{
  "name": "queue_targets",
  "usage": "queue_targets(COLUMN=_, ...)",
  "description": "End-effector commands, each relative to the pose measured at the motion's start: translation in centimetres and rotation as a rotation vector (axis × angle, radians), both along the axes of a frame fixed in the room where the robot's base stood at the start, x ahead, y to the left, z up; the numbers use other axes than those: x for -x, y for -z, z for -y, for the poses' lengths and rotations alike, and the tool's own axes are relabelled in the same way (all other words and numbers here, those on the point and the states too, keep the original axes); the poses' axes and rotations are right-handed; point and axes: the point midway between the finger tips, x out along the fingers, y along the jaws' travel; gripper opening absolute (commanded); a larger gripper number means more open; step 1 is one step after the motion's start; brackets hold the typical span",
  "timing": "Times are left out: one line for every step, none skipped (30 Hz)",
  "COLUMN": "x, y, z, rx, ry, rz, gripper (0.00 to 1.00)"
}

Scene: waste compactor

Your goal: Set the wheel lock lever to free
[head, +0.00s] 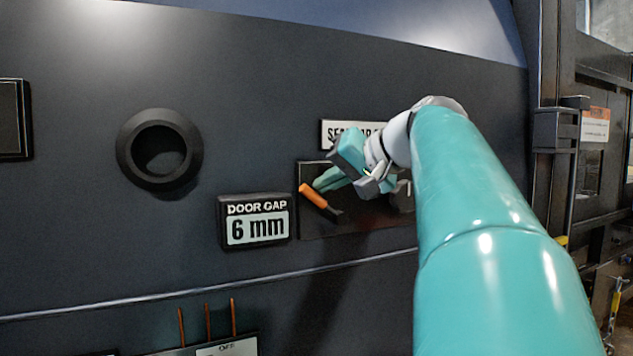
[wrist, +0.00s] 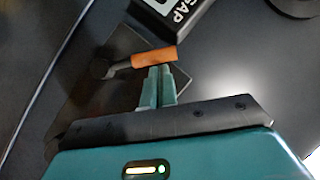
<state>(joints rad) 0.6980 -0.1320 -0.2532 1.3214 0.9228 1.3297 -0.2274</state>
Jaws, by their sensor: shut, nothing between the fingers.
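A lever with an orange handle (head: 313,196) sits on a dark plate (head: 316,223) on the machine's panel. In the head view its handle points up and to the left from its dark pivot. My gripper (head: 325,182) is shut and empty, with its teal fingers right at the handle. In the wrist view the fingertips (wrist: 161,70) are at the side of the orange handle (wrist: 154,57), touching it or very close. The dark pivot (wrist: 101,68) is at the left there. A label above the plate is partly hidden by my gripper, so the lever's marked positions cannot be read.
A "DOOR GAP 6 mm" display (head: 255,221) sticks out just left of the plate. A round dark ring (head: 159,149) is farther left. Several thin orange rods (head: 207,321) stand at the lower edge. The panel between them is bare.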

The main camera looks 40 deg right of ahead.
Motion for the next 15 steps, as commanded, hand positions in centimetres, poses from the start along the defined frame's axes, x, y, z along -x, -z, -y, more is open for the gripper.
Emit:
queue_targets(x=0.0, y=0.0, z=0.0, rx=0.001, ry=0.0, rz=0.001, gripper=0.0)
queue_targets(x=0.0, y=0.0, z=0.0, rx=0.001, ry=0.0, rz=0.001, gripper=0.0)
queue_targets(x=0.0, y=0.0, z=0.0, rx=0.0, ry=0.001, rz=0.001, gripper=0.0)
queue_targets(x=0.0, y=0.0, z=0.0, rx=0.0, ry=0.001, rz=0.001, gripper=0.0)
queue_targets(x=0.0, y=0.0, z=0.0, rx=0.0, ry=0.001, rz=0.001, gripper=0.0)
queue_targets(x=0.0, y=0.0, z=0.0, rx=0.0, ry=0.001, rz=0.001, gripper=0.0)
queue_targets(x=0.0, y=0.0, z=0.0, rx=0.001, ry=0.001, rz=0.0, gripper=0.0)
queue_targets(x=0.0, y=0.0, z=0.0, rx=0.004, ry=0.001, rz=0.0, gripper=0.0)
queue_targets(x=0.0, y=0.1, z=-0.2, rx=0.013, ry=0.0, rz=-0.003, gripper=0.0)
queue_targets(x=-0.1, y=0.2, z=-0.3, rx=0.023, ry=0.0, rz=-0.006, gripper=0.0)
queue_targets(x=-0.2, y=0.3, z=-0.5, rx=0.036, ry=-0.001, rz=-0.01, gripper=0.0)
queue_targets(x=-0.3, y=0.6, z=-0.8, rx=0.058, ry=-0.001, rz=-0.017, gripper=0.0)
queue_targets(x=-0.3, y=0.7, z=-0.9, rx=0.074, ry=-0.001, rz=-0.021, gripper=0.0)
queue_targets(x=-0.4, y=0.9, z=-1.1, rx=0.09, ry=-0.001, rz=-0.026, gripper=0.0)
queue_targets(x=-0.4, y=1.0, z=-1.2, rx=0.105, ry=-0.002, rz=-0.03, gripper=0.0)
